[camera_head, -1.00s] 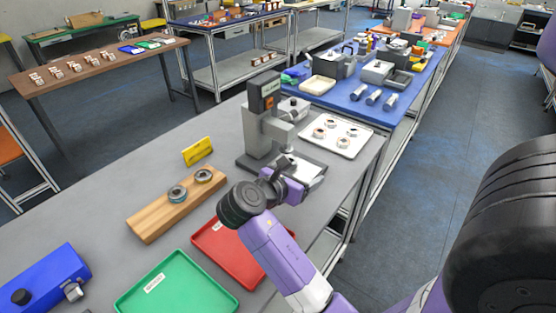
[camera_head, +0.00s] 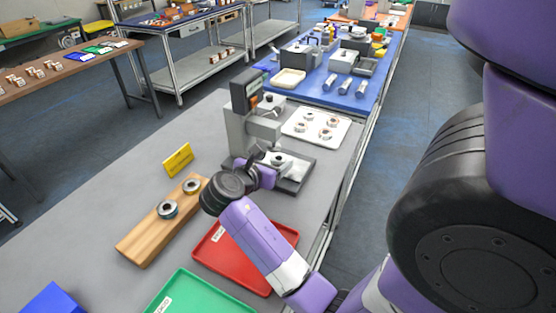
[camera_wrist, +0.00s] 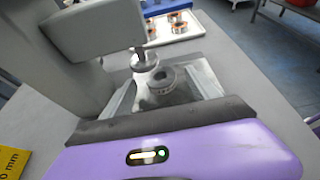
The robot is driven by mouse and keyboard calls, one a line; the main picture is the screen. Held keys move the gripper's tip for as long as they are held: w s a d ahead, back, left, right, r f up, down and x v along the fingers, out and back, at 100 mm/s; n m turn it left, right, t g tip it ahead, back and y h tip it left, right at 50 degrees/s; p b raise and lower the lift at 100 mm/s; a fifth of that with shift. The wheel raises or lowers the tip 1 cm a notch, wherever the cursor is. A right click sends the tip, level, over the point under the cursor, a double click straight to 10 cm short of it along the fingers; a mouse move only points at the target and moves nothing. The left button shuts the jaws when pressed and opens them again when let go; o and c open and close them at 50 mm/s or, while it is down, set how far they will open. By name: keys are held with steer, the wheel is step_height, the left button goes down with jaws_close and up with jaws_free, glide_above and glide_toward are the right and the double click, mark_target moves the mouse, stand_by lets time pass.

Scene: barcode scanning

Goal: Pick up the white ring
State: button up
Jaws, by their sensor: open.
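A measuring stand (camera_head: 243,120) stands on the grey bench, with a grey base plate (camera_head: 303,175) under its head. In the wrist view, a small pale round piece (camera_wrist: 146,61) sits directly under the stand's spindle. A darker grey ring (camera_wrist: 162,80) with an open middle is just in front of it. I cannot tell surely which of these is the white ring. My gripper (camera_head: 272,165) is open and low over the front of the base plate, close to these pieces. Its purple housing also shows in the wrist view. Contact with a ring cannot be made out.
A white tray (camera_head: 340,134) with several rings lies behind the stand. A wooden block (camera_head: 142,242) with two rings, a yellow sign (camera_head: 177,160), a red tray (camera_head: 214,260) and a green tray (camera_head: 180,290) are on the bench. The bench's right edge is near the stand.

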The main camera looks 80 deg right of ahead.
steer(key=shift+x, duration=1.05)
jaws_close()
steer(key=shift+r+p, duration=0.4)
steer(key=shift+p, duration=0.65)
steer(key=shift+a, duration=0.15)
